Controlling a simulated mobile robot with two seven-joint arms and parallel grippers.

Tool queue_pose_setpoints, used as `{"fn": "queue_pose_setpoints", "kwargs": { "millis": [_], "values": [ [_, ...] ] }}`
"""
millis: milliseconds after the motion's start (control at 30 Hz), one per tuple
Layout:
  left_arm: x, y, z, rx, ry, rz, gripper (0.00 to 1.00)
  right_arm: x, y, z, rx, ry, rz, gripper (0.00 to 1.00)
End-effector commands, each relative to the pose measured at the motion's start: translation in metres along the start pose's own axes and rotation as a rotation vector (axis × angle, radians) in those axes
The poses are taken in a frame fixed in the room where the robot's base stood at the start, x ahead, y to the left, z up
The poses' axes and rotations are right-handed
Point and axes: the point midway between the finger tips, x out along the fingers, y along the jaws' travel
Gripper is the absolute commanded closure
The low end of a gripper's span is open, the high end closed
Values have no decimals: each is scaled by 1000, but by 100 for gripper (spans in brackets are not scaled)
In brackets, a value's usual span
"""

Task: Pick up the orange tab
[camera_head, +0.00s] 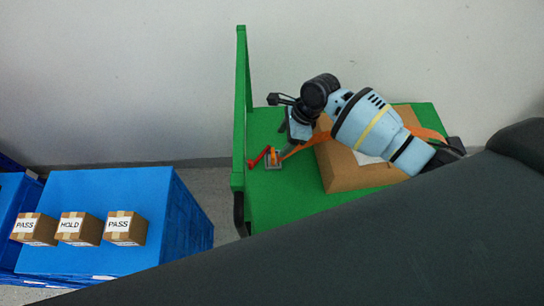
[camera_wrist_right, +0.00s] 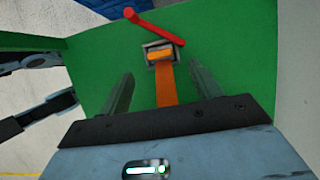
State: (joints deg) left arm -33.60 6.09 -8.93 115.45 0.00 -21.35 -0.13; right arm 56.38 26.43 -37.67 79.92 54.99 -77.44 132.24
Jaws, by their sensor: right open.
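The orange tab (camera_wrist_right: 160,53) sits in a small grey buckle (camera_wrist_right: 152,44) on the green cart deck, seen in the right wrist view. In the head view the tab (camera_head: 274,156) is small, near the cart's left end. An orange strap (camera_wrist_right: 165,90) runs from the buckle back between my fingers; the head view also shows the strap (camera_head: 301,147) reaching the carton. My right gripper (camera_wrist_right: 159,75) is open, its fingers apart on either side of the strap, short of the tab in that view. In the head view my right gripper (camera_head: 290,139) is above the deck beside the buckle. My left gripper is not in view.
A red bar (camera_head: 259,157) lies beside the buckle. A brown carton (camera_head: 350,179) sits on the green cart (camera_head: 268,205). The cart's upright handle (camera_head: 240,95) stands at its left. A blue crate (camera_head: 190,215) with labelled boxes (camera_head: 126,228) is at lower left.

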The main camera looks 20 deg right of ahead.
Motion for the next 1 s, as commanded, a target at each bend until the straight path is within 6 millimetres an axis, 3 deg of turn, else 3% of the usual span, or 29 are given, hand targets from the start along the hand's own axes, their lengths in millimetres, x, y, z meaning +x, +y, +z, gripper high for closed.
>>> {"fn": "queue_pose_setpoints", "kwargs": {
  "millis": [133, 367, 700, 1000],
  "values": [
    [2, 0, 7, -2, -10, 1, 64, 18, 1, -1, 0, 1, 3, 36],
    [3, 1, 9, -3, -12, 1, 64, 25, 0, -1, -1, 0, 0, 36],
    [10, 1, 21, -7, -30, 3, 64, 69, 1, -2, -1, 1, 1, 36],
    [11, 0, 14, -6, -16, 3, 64, 71, 1, -1, -2, 0, -1, 36]
  ]
}}
